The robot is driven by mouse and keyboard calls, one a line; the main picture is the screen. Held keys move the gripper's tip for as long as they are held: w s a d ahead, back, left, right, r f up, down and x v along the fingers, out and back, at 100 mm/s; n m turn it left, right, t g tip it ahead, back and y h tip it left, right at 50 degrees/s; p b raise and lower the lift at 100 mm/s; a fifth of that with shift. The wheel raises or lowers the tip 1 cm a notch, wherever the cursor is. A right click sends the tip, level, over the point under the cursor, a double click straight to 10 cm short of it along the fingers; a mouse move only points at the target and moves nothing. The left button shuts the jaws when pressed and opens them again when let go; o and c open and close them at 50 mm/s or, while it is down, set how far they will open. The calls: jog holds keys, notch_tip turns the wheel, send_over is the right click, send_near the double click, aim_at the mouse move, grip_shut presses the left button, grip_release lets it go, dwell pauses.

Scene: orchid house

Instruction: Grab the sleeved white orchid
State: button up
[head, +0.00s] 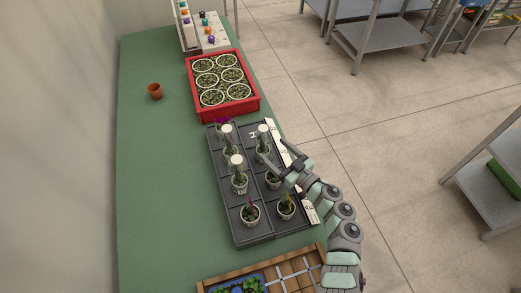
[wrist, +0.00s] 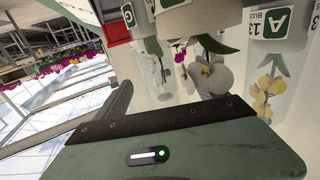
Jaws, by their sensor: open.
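A white orchid bloom (wrist: 208,78) shows close ahead of my gripper in the wrist view, below a white pot in this inverted picture. I cannot tell whether its sleeve is around it. A clear-sleeved yellow orchid (wrist: 266,92) is to its right, and another clear sleeve (wrist: 155,65) is to its left. In the head view, several sleeved plants stand upright in the dark tray (head: 226,228), including a sleeved one (head: 263,146) beside my gripper (head: 274,152). Which sleeved one is white is too small to tell. My gripper is open and empty at the tray's right side.
Unsleeved potted plants (head: 250,214) stand in the tray's near row. A red crate (head: 228,112) of round pots is behind it, with a terracotta pot (head: 155,91) to the left. A wooden box (head: 213,285) stands in front.

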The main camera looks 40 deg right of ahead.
aim_at(269, 143)
jog(key=shift+w, duration=0.8)
jog(key=w, duration=0.2)
jog(key=w+r, duration=0.1)
jog(key=w, duration=0.1)
jog(key=shift+w+d+b, duration=0.1)
jog(key=shift+d+b, duration=0.2)
jog(key=shift+b, duration=0.05)
jog(key=shift+w+a+f, duration=0.1)
jog(key=shift+w, duration=0.5)
jog(key=shift+c, duration=0.2)
grip_shut()
